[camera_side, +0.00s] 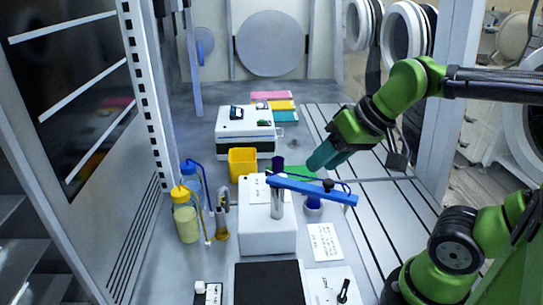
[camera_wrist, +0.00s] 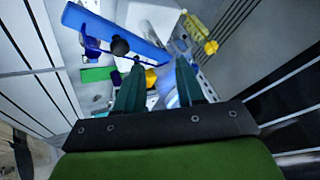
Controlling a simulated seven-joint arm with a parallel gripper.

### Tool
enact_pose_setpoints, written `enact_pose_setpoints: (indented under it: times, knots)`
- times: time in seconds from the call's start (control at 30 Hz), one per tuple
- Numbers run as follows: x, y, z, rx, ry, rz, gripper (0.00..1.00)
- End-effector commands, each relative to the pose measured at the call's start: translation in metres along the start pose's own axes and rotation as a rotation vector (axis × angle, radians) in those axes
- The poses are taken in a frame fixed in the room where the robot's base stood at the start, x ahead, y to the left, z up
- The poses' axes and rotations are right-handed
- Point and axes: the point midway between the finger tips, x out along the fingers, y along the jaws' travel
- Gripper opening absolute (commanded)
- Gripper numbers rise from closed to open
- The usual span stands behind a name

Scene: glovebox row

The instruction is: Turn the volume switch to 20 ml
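A white panel (camera_side: 322,284) with a small black lever-like switch (camera_side: 343,291) lies at the front right of the bench in the side view. Its markings are too small to read, so I cannot confirm that it is the volume switch. My gripper (camera_side: 318,163) hangs well behind and above this panel, near the far end of the blue bar. In the wrist view, my gripper's two teal fingers (camera_wrist: 158,78) stand apart with nothing held between them. I cannot make out the panel in the wrist view.
A blue bar (camera_side: 312,190) with a black knob (camera_side: 328,185) tops a white box (camera_side: 268,236); the bar also shows in the wrist view (camera_wrist: 115,31). Bottles (camera_side: 186,221), a yellow container (camera_side: 242,163) and a white device (camera_side: 244,122) stand nearby. A black mat (camera_side: 268,284) lies in front.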

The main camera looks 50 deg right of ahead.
Motion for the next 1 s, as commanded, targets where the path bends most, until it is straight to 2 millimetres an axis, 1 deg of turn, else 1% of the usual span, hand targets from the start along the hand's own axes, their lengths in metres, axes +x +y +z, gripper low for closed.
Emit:
enact_pose_setpoints:
  times: [0.03,0.13,0.2,0.27,0.33,0.47,0.57,0.6,0.67,0.8,0.9,1.0]
  knots:
    - [0.001,0.002,0.008,0.012,0.018,-0.01,0.38]
    - [0.004,0.004,0.015,0.032,0.036,-0.02,0.38]
    - [0.009,0.006,0.019,0.042,0.021,-0.014,0.38]
    - [0.015,0.007,0.017,0.05,-0.002,-0.005,0.38]
    - [0.021,0.006,0.006,0.055,-0.026,0.01,0.38]
    - [0.031,0.005,-0.028,0.045,-0.095,0.055,0.38]
    - [0.042,0.005,-0.06,0.007,-0.167,0.099,0.38]
    - [0.047,0.006,-0.073,-0.011,-0.197,0.118,0.38]
    - [0.056,0.008,-0.093,-0.041,-0.244,0.148,0.38]
    - [0.077,0.016,-0.137,-0.122,-0.36,0.216,0.38]
    - [0.089,0.022,-0.163,-0.178,-0.434,0.256,0.38]
    - [0.093,0.024,-0.181,-0.224,-0.487,0.279,0.38]
